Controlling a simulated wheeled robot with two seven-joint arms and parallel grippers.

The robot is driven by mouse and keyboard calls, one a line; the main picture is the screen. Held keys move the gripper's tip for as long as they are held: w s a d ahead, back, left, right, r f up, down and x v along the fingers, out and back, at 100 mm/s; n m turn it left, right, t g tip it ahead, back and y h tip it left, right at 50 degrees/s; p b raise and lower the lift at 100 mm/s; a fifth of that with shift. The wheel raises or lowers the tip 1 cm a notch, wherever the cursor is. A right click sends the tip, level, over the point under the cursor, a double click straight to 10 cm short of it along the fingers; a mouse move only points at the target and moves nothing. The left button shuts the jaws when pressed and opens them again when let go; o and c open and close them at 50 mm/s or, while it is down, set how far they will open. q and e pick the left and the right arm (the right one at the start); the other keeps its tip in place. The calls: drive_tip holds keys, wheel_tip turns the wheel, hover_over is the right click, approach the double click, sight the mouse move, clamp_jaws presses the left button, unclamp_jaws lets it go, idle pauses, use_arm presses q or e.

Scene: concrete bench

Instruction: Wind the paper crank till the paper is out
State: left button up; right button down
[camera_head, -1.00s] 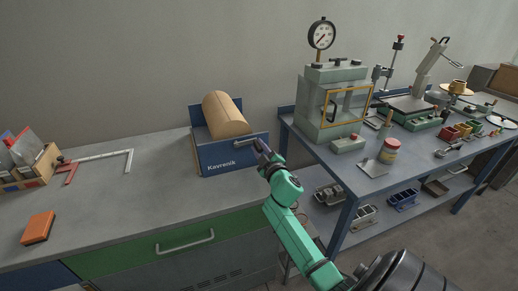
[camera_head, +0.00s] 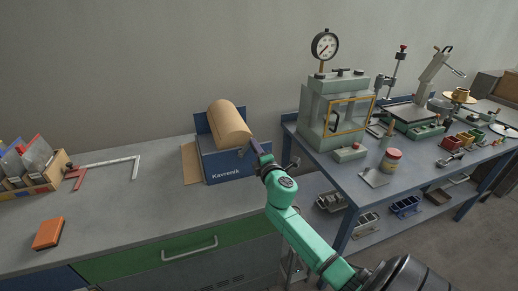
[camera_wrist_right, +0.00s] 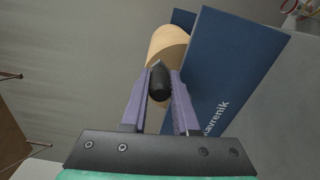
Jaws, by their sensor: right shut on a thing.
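A blue paper dispenser (camera_head: 222,167) marked "Kavrenik" stands on the bench and holds a brown paper roll (camera_head: 229,124). A sheet of brown paper (camera_head: 190,163) sticks out on its left side and lies toward the bench. My right gripper (camera_head: 256,148) is at the dispenser's right end. In the right wrist view, my right gripper (camera_wrist_right: 159,95) is shut on the dark crank knob (camera_wrist_right: 158,82), with one finger on each side. The roll (camera_wrist_right: 169,48) and blue side plate (camera_wrist_right: 225,75) show behind it. Most of the crank arm is hidden. My left gripper is out of view.
An orange block (camera_head: 48,232), a metal square (camera_head: 125,164) and a wooden rack of folders (camera_head: 32,170) are on the bench at left. A blue table with a green glass-fronted press (camera_head: 335,112) stands at right. The bench front is clear.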

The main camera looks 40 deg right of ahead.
drive_tip(key=w+a+f+n+p, duration=0.1)
drive_tip(key=a+n+p, duration=0.2)
drive_tip(key=n, duration=0.8)
drive_tip(key=w+a+f+n+p, duration=0.2)
drive_tip(key=a+n, duration=0.4)
drive_tip(key=n, duration=0.5)
drive_tip(key=shift+w+a+f+p, duration=0.2)
drive_tip(key=shift+a+f+p, duration=0.05)
drive_tip(key=shift+a+p, duration=0.2)
drive_tip(key=c, duration=0.7)
unclamp_jaws()
drive_tip(key=v, duration=1.4)
drive_tip(key=shift+s+a+f, duration=0.1)
drive_tip(key=shift+s+a, duration=0.05)
drive_tip(key=shift+s, duration=0.15)
